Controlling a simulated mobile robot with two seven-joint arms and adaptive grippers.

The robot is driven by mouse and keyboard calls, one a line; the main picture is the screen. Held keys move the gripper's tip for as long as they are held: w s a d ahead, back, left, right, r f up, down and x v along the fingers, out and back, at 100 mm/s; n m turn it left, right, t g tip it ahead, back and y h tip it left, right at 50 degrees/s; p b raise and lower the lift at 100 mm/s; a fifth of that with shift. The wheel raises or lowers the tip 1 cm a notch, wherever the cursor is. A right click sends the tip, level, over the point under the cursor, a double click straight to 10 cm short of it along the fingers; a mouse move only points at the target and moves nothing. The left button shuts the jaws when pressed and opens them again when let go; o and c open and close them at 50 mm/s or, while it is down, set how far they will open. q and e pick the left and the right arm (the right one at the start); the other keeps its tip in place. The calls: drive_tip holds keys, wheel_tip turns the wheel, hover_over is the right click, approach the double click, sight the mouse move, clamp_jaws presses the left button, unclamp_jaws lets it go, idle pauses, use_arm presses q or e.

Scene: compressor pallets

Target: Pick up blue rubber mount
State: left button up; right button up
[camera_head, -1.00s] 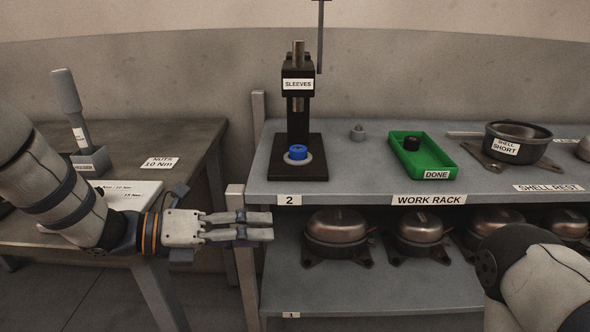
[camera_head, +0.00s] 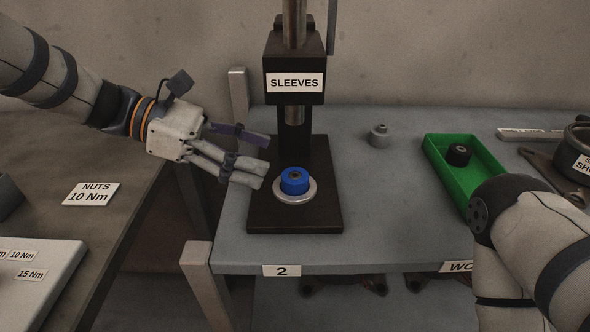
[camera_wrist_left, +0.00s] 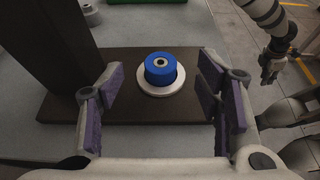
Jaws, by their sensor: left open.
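The blue rubber mount (camera_head: 295,181) stands upright on a pale round disc (camera_head: 312,190) on the black base of the sleeves press (camera_head: 262,216). My left gripper (camera_head: 264,160) is open and empty, just left of the mount in the head view. In the left wrist view the mount (camera_wrist_left: 160,69) sits ahead of the purple-padded fingers, near the middle of the gap (camera_wrist_left: 163,96) between them, and is not touched. My right arm shows at the lower right of the head view, but its gripper is out of view.
The press column (camera_head: 294,75) rises right behind the mount, with its head and ram above. A small grey part (camera_head: 379,136) stands right of the press. A green tray (camera_head: 484,190) holds a black mount (camera_head: 458,154).

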sight(296, 175)
use_arm(q)
drive_tip(key=x, duration=0.7)
drive_tip(key=shift+d+f, duration=0.15)
drive_tip(key=shift+f, duration=0.05)
drive_tip(key=c, duration=1.4)
